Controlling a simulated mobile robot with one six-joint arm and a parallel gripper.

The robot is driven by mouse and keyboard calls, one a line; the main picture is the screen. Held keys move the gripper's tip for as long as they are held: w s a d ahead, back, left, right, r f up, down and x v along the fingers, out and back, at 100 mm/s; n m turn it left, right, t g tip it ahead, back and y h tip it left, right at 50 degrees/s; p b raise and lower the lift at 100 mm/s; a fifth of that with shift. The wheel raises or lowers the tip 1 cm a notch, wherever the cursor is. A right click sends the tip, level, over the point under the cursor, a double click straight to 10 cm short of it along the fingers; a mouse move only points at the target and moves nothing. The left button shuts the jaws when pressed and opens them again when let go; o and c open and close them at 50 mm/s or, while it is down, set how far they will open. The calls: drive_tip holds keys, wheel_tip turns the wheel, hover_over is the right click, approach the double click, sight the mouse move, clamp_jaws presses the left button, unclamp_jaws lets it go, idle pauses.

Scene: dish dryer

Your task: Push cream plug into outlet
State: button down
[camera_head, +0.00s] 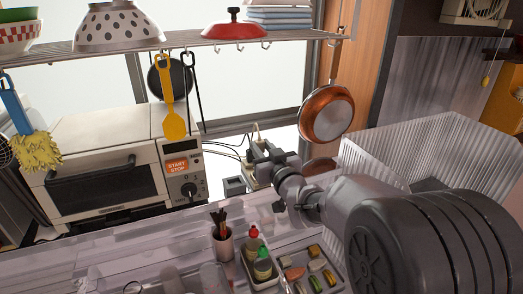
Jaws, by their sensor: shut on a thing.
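My gripper (261,155) reaches in from the right to the back of the counter, beside the toaster oven. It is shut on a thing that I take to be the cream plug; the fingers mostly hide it. The cream outlet block (254,184) sits just below and behind the gripper, partly covered by it. A small pale upright piece (256,130) with cord shows just above the gripper. I cannot tell whether the held plug touches the outlet or is apart from it.
A white toaster oven (105,165) stands left, with dark cables running behind it. A small grey box (235,186) lies beside the outlet. A copper pan (327,113) hangs close right of the gripper. A ribbed clear bin (440,140) stands right. Bottles and a utensil cup (223,245) stand in front.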

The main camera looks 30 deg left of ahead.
wheel_tip(320, 180, down, 5)
drive_tip(key=b, duration=0.4)
drive_tip(key=shift+b, duration=0.35)
drive_tip(key=shift+b, duration=0.3)
drive_tip(key=shift+b, duration=0.85)
idle(0.8)
drive_tip(key=shift+f+b, duration=0.8)
drive_tip(key=shift+f, duration=0.4)
drive_tip(key=c, duration=1.1)
unclamp_jaws()
